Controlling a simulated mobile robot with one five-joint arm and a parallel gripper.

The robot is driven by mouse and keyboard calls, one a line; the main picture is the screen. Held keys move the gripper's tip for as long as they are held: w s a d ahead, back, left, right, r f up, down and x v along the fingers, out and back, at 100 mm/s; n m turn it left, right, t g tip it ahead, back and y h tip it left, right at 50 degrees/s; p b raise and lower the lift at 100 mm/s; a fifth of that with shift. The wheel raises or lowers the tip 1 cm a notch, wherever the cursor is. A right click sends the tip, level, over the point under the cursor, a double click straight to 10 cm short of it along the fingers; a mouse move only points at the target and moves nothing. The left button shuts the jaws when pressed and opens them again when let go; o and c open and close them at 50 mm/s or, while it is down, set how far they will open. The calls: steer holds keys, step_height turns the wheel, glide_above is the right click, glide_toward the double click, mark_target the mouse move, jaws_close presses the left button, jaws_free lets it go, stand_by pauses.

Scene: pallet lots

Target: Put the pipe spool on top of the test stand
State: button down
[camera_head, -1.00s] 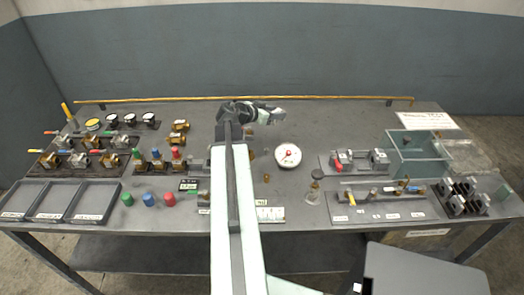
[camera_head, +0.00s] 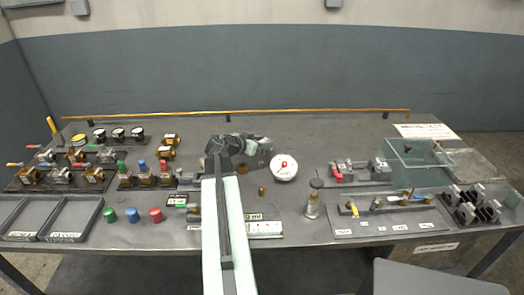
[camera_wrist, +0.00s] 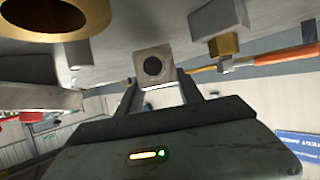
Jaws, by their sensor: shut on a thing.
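My gripper (camera_wrist: 160,92) is shut on a pale grey piece with a square face and a dark round hole (camera_wrist: 153,66), seen between the two fingers in the wrist view. This seems to be the pipe spool; its far side is hidden. In the head view my gripper (camera_head: 255,150) is over the middle of the bench, behind and left of a round white gauge (camera_head: 284,167); the held piece is not clear there. I cannot tell which fixture is the test stand. Two mounted fittings stand on the right: one with a red handle (camera_head: 338,174), one with a yellow handle (camera_head: 351,208).
A small brass fitting (camera_head: 262,190) and a glass-like jar (camera_head: 312,207) stand near the gauge. A clear-sided box (camera_head: 415,158) is at right. Valves (camera_head: 145,178), coloured caps (camera_head: 132,215) and grey trays (camera_head: 70,219) fill the left. A brass rail (camera_head: 235,112) runs along the back.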

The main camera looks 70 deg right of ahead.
steer(key=shift+f, duration=0.75)
steer(key=c, duration=0.8)
jaws_free()
steer(key=shift+o, duration=0.2)
steer(key=shift+r, duration=0.2)
steer(key=shift+w+a+r+p, duration=0.15)
steer(key=shift+a+r+p, duration=0.1)
steer(key=shift+p, duration=0.05)
steer(key=p+v, duration=0.4)
steer(key=v, duration=0.7)
steer(key=shift+w+a, duration=0.1)
steer(key=shift+a, duration=0.15)
